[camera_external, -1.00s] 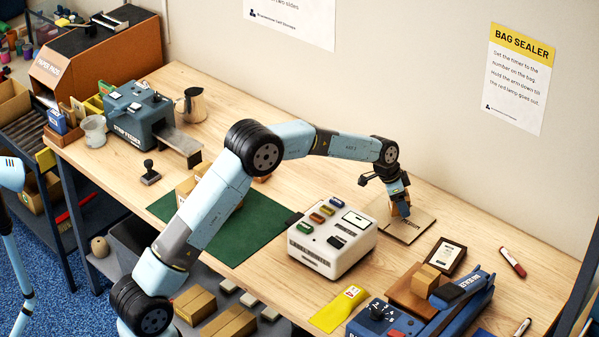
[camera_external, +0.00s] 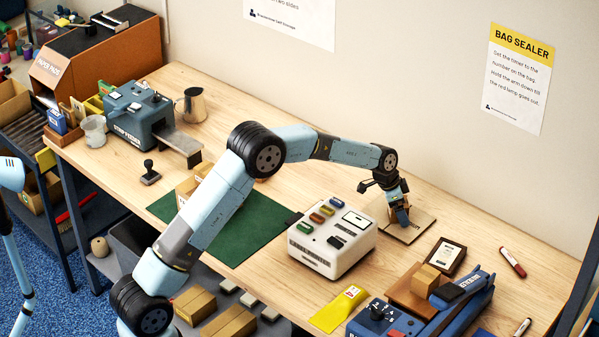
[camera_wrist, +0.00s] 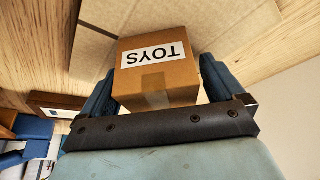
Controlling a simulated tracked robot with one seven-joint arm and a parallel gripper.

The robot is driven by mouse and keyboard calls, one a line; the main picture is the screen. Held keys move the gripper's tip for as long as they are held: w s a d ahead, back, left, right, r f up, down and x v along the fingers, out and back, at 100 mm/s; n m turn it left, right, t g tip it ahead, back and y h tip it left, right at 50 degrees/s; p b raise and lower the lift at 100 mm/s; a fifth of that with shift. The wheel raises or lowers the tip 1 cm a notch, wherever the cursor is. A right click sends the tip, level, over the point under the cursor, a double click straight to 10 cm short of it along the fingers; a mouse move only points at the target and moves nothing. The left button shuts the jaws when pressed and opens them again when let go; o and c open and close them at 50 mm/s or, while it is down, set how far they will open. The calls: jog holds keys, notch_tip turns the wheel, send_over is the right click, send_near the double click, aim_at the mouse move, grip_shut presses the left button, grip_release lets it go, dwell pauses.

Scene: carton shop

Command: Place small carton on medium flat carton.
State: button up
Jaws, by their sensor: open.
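The small carton (camera_wrist: 157,75) is a brown box with a white TOYS label, upside down in the wrist view. It stands between the two blue fingers of my gripper (camera_wrist: 160,72), which are open, one on each side. The medium flat carton (camera_wrist: 92,45) is a tan flat board beyond and under the small carton, and the small carton appears to rest on it. In the external view the flat carton (camera_external: 422,226) lies on the bench near the wall. My gripper (camera_external: 401,214) points down over it there and mostly hides the small carton.
A white device (camera_external: 333,240) with coloured buttons stands just left of the flat carton. A framed card (camera_external: 444,256), a blue bag sealer (camera_external: 450,305) and a red marker (camera_external: 512,262) lie to the right. The wall is close behind. A green mat (camera_external: 245,240) lies further left.

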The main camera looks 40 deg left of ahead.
jog(key=shift+r, duration=0.15)
jog(key=v, duration=1.2)
jog(key=s+a+r+n+y, duration=0.1)
jog(key=s+a+r, duration=0.4)
jog(key=s, duration=0.4)
jog(key=s+a+r+n+t, duration=0.1)
jog(key=s+a+r+n, duration=0.15)
jog(key=s+r, duration=0.5)
jog(key=s+a+r+n+y, duration=0.1)
jog(key=s+a+r, duration=0.4)
jog(key=s, duration=0.5)
jog(key=s+a+f+n, duration=0.1)
jog(key=s+a, duration=0.1)
jog(key=s, duration=0.8)
jog(key=s+a+f+n+t, duration=0.1)
jog(key=s+a+n, duration=0.1)
jog(key=s, duration=0.7)
jog(key=s+a+f+n+y, duration=0.1)
jog(key=s+a, duration=0.1)
jog(key=s, duration=0.8)
jog(key=shift+s+a+f, duration=0.35)
jog(key=shift+a, duration=0.05)
